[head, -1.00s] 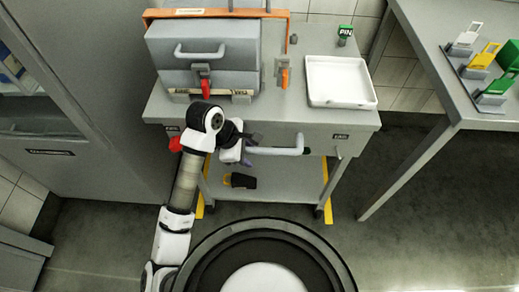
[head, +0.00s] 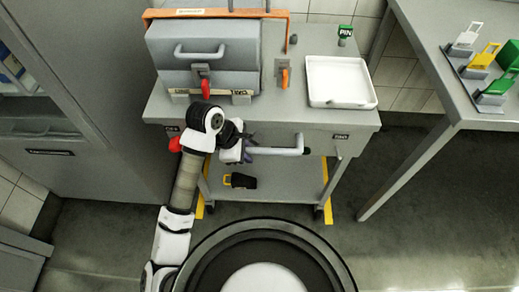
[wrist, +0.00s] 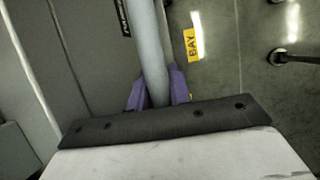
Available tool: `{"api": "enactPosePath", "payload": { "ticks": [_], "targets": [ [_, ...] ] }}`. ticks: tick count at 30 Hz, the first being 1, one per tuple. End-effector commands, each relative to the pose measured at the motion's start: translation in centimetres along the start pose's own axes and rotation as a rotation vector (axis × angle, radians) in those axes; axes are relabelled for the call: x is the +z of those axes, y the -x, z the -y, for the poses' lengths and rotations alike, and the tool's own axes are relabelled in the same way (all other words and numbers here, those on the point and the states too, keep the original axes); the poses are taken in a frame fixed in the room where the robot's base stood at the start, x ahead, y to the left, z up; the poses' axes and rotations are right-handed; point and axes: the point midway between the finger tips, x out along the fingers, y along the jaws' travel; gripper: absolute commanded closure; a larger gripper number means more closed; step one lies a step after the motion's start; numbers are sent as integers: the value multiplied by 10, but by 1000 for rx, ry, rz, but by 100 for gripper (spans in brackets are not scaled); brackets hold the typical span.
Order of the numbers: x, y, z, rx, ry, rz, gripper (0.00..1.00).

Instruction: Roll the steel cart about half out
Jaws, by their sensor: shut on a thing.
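The steel cart (head: 300,120) stands in front of me in the head view, against the tiled back wall. Its grey handle (head: 282,151) runs along the front, below the top's edge. My gripper (head: 247,153) is at the left part of this handle. In the wrist view my gripper's purple fingers (wrist: 158,92) are on either side of the grey handle bar (wrist: 150,50) and shut on it. The fingertips are partly hidden behind the bar and the gripper's dark edge.
A grey boxy machine (head: 205,48) and a white tray (head: 341,83) sit on the cart. Yellow floor strips (head: 327,190) flank it, and a yellow BAY label (wrist: 191,44) shows. A grey cabinet (head: 95,170) stands left, a table (head: 440,85) right. Floor lies open at front right.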

Motion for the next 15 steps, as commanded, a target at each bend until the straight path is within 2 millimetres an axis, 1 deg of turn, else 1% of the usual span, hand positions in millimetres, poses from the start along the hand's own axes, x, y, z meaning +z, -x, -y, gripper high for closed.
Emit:
{"api": "enactPosePath", "payload": {
  "ticks": [5, 15],
  "targets": [
    [-1, -1, 2, 0, 0, 0, 100],
    [0, 1, 16, 0, 0, -1, 100]
  ]
}}
